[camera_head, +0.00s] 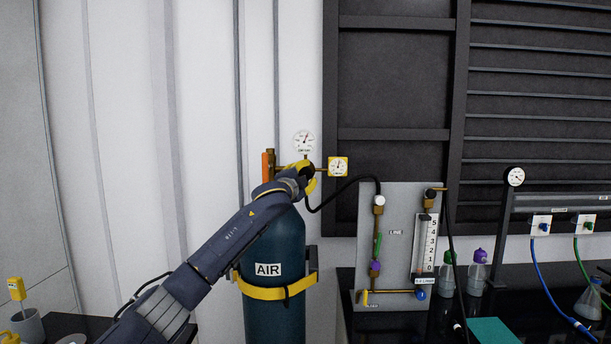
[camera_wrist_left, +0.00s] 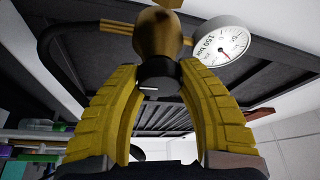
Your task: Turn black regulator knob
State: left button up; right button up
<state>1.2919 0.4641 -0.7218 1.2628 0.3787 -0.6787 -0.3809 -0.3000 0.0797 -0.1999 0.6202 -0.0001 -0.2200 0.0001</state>
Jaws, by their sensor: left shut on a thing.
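The black regulator knob (camera_wrist_left: 158,76) sits below the round brass regulator body (camera_wrist_left: 157,32) in the left wrist view. The yellow fingers of my left gripper (camera_head: 307,177) stand on both sides of the knob and are shut on it. In the head view, my gripper and wrist largely cover the knob and brass body, at the top of the dark teal AIR cylinder (camera_head: 274,300). A white round gauge (camera_head: 304,142) stands above the gripper, and a yellow-rimmed gauge (camera_head: 338,167) is to its right. My right gripper is not in view.
A black hose runs right from the regulator to a grey panel (camera_head: 398,260) with a flow tube (camera_head: 425,244). A yellow strap (camera_head: 262,292) holds the cylinder. An orange part (camera_head: 267,166) stands left of the regulator. Purple- and green-capped bottles stand on the dark bench at right.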

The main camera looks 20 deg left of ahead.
pick_arm(q)
jog(key=shift+r, duration=0.15)
jog(key=o, duration=1.2)
jog(key=shift+s+a+f, duration=0.1)
jog(key=shift+s+f, duration=0.1)
jog(key=shift+s, duration=1.05)
jog(key=shift+s+a+f, duration=0.15)
jog(key=shift+s+f, duration=0.05)
jog(key=shift+s, duration=1)
jog(key=shift+s+a+f, duration=0.1)
jog(key=shift+s+f, duration=0.1)
jog(key=shift+s, duration=1.05)
